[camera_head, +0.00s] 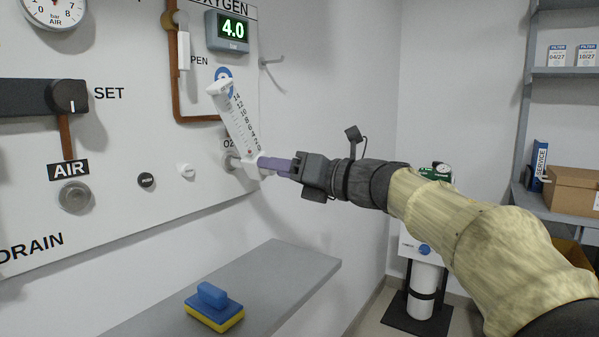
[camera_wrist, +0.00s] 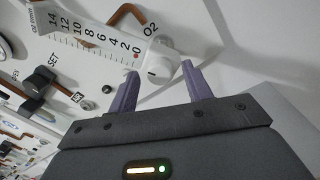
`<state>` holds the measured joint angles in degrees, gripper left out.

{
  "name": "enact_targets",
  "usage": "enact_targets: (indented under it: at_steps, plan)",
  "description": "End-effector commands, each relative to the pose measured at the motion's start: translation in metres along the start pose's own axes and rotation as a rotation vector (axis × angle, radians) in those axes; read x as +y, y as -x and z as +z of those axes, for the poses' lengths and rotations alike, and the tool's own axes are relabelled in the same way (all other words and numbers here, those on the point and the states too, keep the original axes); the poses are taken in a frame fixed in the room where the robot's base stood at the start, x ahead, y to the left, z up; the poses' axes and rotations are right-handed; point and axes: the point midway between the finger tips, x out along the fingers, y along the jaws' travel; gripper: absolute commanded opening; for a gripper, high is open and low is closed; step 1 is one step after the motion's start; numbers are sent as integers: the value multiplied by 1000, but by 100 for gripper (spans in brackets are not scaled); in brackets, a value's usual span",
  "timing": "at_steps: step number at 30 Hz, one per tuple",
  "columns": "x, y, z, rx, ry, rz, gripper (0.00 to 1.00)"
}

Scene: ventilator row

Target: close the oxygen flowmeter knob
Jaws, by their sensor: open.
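The oxygen flowmeter (camera_head: 239,122) is a white tube with a scale, mounted on the wall panel under the 4.0 display. In the wrist view its scale (camera_wrist: 95,38) runs to a red mark by the 0. The white round knob (camera_wrist: 160,66) is at the flowmeter's lower end. My gripper (camera_wrist: 158,84) is open, with one purple finger on each side of the knob. I cannot tell whether the fingers touch it. In the head view my gripper (camera_head: 262,163) reaches the flowmeter's base and hides the knob.
The oxygen display (camera_head: 232,31) and a copper pipe (camera_head: 177,85) are above. A black AIR regulator knob (camera_head: 68,96) is at left. A grey shelf (camera_head: 290,268) below holds a blue and yellow sponge (camera_head: 214,308). Shelving with a cardboard box (camera_head: 572,190) stands at right.

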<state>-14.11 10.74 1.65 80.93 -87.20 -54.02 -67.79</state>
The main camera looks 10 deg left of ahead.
Motion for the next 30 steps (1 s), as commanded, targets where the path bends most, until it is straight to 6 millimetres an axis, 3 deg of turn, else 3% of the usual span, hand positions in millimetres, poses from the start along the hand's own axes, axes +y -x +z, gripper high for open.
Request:
enact_targets:
  at_steps: [5,24,30]
  plan:
    - [0,16,2,-1,1,-3,50]
    - [0,140,2,-2,-1,-4,50]
    - [-1,168,0,0,0,-3,50]
